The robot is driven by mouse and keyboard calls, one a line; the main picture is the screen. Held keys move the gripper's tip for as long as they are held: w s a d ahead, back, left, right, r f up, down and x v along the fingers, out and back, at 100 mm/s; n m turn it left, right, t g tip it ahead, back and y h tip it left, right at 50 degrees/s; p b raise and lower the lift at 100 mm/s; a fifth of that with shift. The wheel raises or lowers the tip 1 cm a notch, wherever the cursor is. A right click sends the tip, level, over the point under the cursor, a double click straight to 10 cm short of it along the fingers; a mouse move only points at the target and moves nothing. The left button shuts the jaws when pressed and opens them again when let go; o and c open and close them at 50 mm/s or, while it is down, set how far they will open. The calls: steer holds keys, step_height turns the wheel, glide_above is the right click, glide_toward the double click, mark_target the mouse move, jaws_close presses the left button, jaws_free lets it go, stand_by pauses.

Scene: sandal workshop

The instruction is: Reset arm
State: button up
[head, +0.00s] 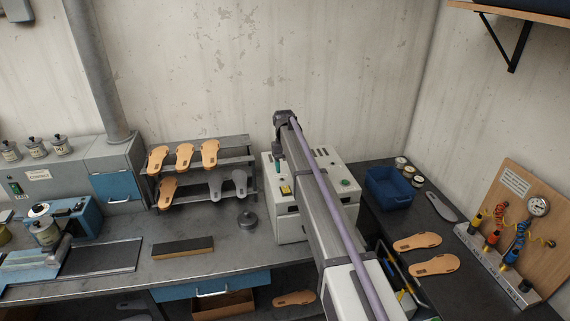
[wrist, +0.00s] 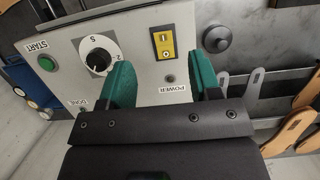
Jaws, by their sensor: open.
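My gripper (wrist: 163,83) shows in the wrist view with two green fingers spread apart and nothing between them. It is over the white machine's control panel (wrist: 150,45), which has a green START button (wrist: 47,63), a black dial (wrist: 97,55) and a yellow POWER switch (wrist: 163,42). In the head view, my arm stretches from the lower right up to the white machine (head: 290,229) on the bench. My gripper (head: 279,156) hangs at the arm's far end near the machine's left side. Whether it touches the panel cannot be told.
A rack (head: 250,170) with tan and grey soles stands left of the machine. A blue bin (head: 389,189) and loose tan soles (head: 417,241) lie right of my arm. A gauge board (head: 530,215) stands far right.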

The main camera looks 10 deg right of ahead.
steer(key=s+f+t+b, duration=0.1)
steer(key=s+f+b, duration=0.6)
steer(key=s, duration=0.7)
steer(key=s+f+t+b, duration=0.1)
steer(key=s+f+b, duration=0.6)
steer(key=s, duration=0.7)
steer(key=s+f+t+b, duration=0.1)
steer(key=s+f+b, duration=0.6)
steer(key=s, duration=0.7)
steer(key=shift+f, duration=0.4)
steer(key=shift+d, duration=0.1)
